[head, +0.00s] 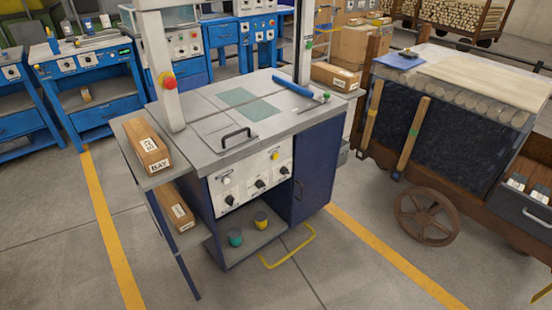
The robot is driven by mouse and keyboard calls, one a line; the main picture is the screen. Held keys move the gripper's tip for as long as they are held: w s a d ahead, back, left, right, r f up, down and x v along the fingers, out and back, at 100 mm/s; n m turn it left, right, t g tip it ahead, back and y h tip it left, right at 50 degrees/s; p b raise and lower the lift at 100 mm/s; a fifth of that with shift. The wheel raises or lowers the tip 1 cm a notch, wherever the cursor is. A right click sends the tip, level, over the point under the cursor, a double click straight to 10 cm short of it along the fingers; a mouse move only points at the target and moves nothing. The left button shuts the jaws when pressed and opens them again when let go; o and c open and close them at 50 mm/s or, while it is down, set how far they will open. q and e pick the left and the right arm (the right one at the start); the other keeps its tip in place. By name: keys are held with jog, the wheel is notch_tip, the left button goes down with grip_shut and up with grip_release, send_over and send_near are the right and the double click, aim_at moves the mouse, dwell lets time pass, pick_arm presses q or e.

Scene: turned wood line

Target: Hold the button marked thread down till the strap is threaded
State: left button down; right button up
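A strapping machine with a grey top (205,104) and an arch of grey posts stands in the middle of the head view. Its white front panel (246,192) carries a whitish button (226,180), a yellow button (275,156) and several black knobs (259,184). The labels are too small to read, so I cannot tell which button is marked thread. A red button (169,82) on a yellow base sits on the left post. I cannot make out a strap. Neither of my grippers is in view.
A boxed carton (148,147) lies on the left side shelf. A yellow bar handle (289,251) sticks out low in front. A wheeled wooden cart (470,160) stands at the right. Blue workbenches (85,75) stand behind. The floor in front is open.

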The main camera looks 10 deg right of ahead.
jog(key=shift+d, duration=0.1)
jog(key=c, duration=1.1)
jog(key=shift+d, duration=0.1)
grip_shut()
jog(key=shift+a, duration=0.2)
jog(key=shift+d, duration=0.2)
